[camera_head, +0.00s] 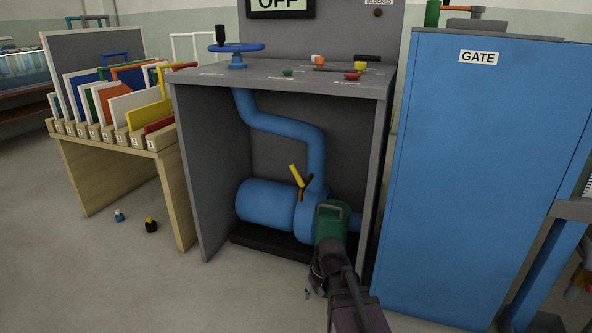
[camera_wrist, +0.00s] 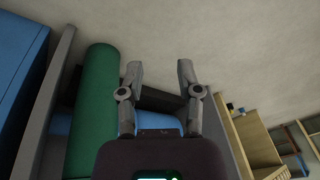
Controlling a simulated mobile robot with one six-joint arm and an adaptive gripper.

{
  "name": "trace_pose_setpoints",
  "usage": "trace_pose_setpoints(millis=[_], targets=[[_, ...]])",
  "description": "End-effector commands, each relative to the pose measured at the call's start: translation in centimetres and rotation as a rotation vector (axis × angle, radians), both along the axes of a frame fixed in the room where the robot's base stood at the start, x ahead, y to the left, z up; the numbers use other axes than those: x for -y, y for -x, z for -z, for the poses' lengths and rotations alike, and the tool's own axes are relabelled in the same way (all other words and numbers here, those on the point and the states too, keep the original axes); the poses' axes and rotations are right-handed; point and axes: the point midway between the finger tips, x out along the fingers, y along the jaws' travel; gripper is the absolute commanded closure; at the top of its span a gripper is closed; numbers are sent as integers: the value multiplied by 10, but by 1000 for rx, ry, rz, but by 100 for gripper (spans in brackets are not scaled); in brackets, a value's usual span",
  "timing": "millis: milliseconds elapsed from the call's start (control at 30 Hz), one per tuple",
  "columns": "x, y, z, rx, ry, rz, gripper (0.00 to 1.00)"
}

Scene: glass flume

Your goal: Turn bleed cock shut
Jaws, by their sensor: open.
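A yellow lever (camera_head: 296,175) stands tilted above the blue pump (camera_head: 265,203) inside the grey bench; it looks like the bleed cock's handle, but no label shows there. My gripper (camera_head: 325,265) is low at the front of the bench, right of and below the lever, before a green block (camera_head: 331,217). In the wrist view my gripper (camera_wrist: 160,75) is open, with nothing between its fingers. The green body (camera_wrist: 93,110) is beside the left finger there. The yellow lever does not show in the wrist view.
The grey bench's side panels (camera_head: 192,165) flank the pump, with a blue pipe (camera_head: 280,125) above. A blue handwheel (camera_head: 237,49) and small coloured handles are on top. A blue GATE cabinet (camera_head: 470,170) stands right, a board rack (camera_head: 110,150) left. The floor in front is mostly clear.

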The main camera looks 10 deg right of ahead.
Motion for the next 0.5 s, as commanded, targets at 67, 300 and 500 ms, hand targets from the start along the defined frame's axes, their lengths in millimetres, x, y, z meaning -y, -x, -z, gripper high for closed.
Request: trace_pose_setpoints(millis=[67, 300, 500], targets=[[-2, -34, -23, 85, -48, -66, 55], [-4, -128, -85, 407, -149, -255, 55], [11, -203, -145, 695, -149, -347, 55]])
